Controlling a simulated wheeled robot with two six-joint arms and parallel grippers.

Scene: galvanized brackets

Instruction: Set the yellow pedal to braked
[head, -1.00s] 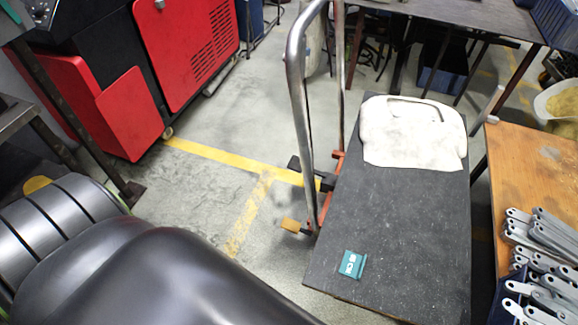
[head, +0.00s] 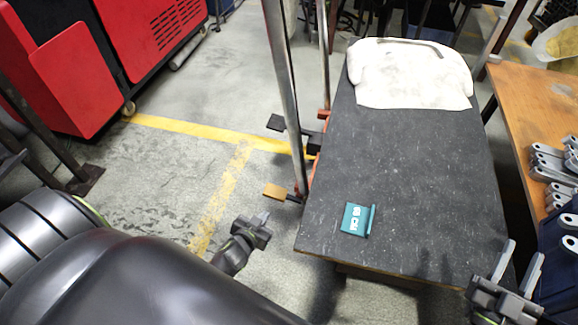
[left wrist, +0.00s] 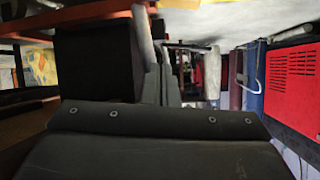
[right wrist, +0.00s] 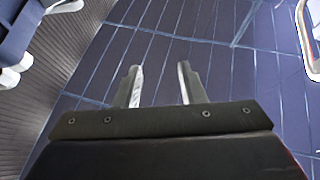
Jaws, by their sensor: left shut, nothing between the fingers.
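The yellow pedal (head: 275,192) is a small ochre block on a dark stem. It sticks out left from the cart's near corner, low by the foot of the metal handle. I cannot tell its angle clearly. My left gripper (head: 263,217) is just in front of the pedal in the head view, shut and empty, apart from it as far as I can see.
A dark pedal (head: 275,122) sits farther back on the cart's left side. The dark cart deck (head: 420,150) carries a teal object (head: 357,219) and a whitish sack (head: 408,80). Grey brackets (head: 553,160) lie on the wooden table (head: 530,95). Floor left of the cart is open.

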